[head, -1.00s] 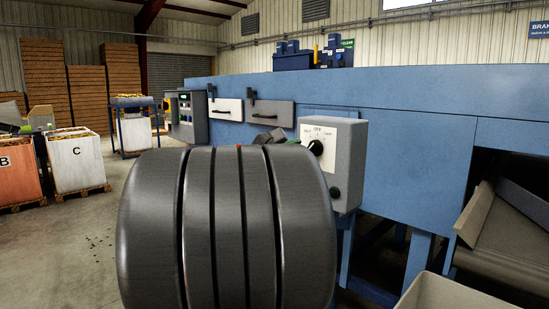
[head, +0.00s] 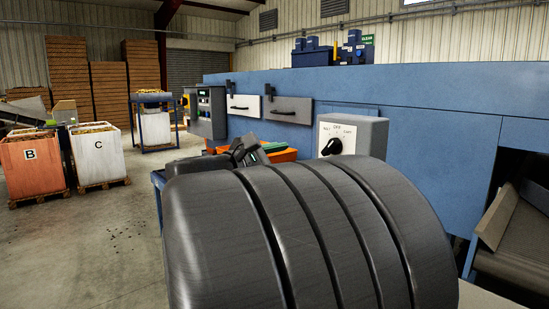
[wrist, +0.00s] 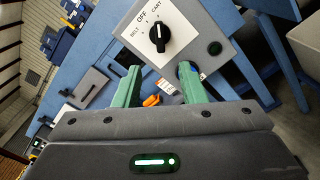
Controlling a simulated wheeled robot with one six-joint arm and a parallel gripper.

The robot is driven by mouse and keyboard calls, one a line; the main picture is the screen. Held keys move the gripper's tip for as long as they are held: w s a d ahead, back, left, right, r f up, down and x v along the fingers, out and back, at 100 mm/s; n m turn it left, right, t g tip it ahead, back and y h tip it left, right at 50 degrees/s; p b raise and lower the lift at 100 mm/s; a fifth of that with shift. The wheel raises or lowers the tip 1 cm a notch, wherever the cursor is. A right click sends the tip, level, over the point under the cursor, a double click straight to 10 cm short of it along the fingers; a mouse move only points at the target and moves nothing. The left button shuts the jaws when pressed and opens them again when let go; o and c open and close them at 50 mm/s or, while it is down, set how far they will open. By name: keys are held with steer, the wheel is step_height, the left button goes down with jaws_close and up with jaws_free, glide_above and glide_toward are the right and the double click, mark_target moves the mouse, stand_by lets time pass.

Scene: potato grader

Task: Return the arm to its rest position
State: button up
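My arm fills the lower middle of the head view as a large dark ribbed shape. My gripper (head: 250,150) shows only in part beyond it, with a bit of green finger. In the wrist view my gripper (wrist: 157,72) has its two green fingers apart, with nothing held between them. Past the fingertips is the grey switch box (wrist: 182,40) with a black rotary knob (wrist: 158,33) marked BELT, OFF and CART. The switch box also shows in the head view (head: 372,136), to the right of my gripper.
The blue grader (head: 440,135) runs along the right, with a chute (head: 515,230) at its lower right. An orange container (head: 284,155) lies behind my gripper. Crates B (head: 30,172) and C (head: 98,160) stand at the left.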

mark_target(328, 147)
steer(key=x, duration=1.3)
steer(key=shift+w+d, duration=0.25)
steer(key=shift+d, duration=0.05)
steer(key=shift+s+a, duration=0.1)
